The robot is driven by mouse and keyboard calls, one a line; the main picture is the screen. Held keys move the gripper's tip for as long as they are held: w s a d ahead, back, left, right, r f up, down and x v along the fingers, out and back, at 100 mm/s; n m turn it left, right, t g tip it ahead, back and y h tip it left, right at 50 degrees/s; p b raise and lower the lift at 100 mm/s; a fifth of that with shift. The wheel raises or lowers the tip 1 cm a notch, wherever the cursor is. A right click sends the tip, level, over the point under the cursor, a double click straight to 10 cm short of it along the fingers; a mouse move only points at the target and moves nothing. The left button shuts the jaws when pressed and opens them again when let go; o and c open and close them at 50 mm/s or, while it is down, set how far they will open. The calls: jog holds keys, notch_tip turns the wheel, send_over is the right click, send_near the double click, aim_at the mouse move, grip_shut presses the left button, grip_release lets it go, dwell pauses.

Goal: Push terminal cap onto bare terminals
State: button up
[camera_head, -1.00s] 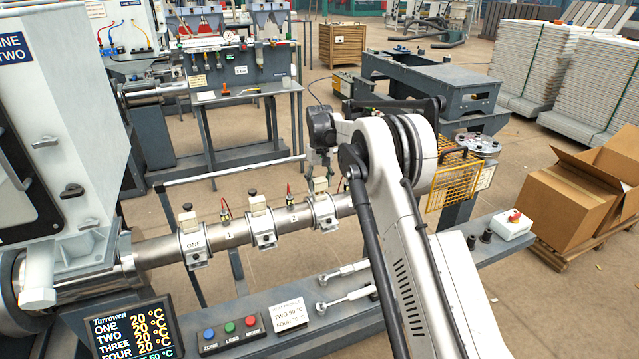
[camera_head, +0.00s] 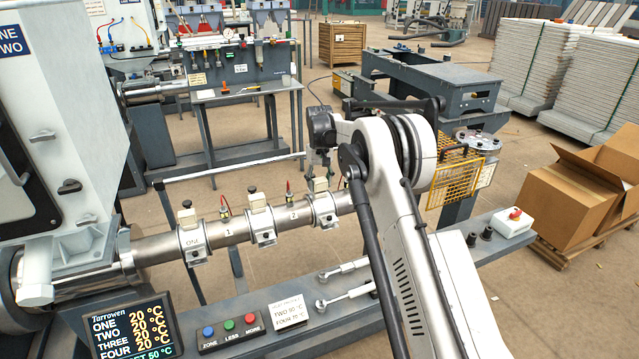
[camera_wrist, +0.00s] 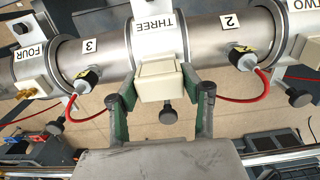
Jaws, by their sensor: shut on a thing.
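In the wrist view the cream terminal cap (camera_wrist: 160,82) sits at the front of the heater band marked THREE (camera_wrist: 155,38). The green-padded fingers of my gripper (camera_wrist: 161,95) are shut on it, one on each side. I cannot tell how far the cap is seated, as its underside is hidden. Bare brass-coloured terminals (camera_wrist: 34,88) show on the band marked FOUR, left of my gripper. In the head view my gripper (camera_head: 321,160) hangs over the third band (camera_head: 323,208) on the steel barrel; my arm hides the barrel beyond.
Red-leaded sensors (camera_wrist: 90,76) stand on the barrel on either side of my gripper, with red cables looping close to the fingers. Other capped bands (camera_head: 262,224) are left along the barrel. A bench (camera_head: 350,312) with buttons and a display runs below.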

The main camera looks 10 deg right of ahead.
jog(key=shift+f, duration=0.4)
jog(key=o, duration=1.2)
jog(key=shift+r, duration=0.1)
notch_tip(320, 180, up, 12)
jog(key=s+r+t, duration=0.2)
jog(key=s+r, duration=0.7)
jog(key=r, duration=0.2)
jog(key=s+r+m+t, duration=0.1)
jog(key=s+r, duration=0.2)
jog(key=s, duration=0.5)
jog(key=s+r, duration=0.4)
jog(key=s, duration=0.4)
jog(key=s+f+t, duration=0.1)
jog(key=s+f, duration=0.2)
jog(key=s, duration=0.7)
jog(key=s+f+t, duration=0.1)
jog(key=s+f, duration=0.3)
jog(key=s, duration=0.5)
jog(key=s+f+m+t, duration=0.1)
jog(key=s+f+t, duration=0.1)
jog(key=s, duration=0.8)
jog(key=shift+s+f, duration=0.3)
jog(key=shift+f, duration=0.4)
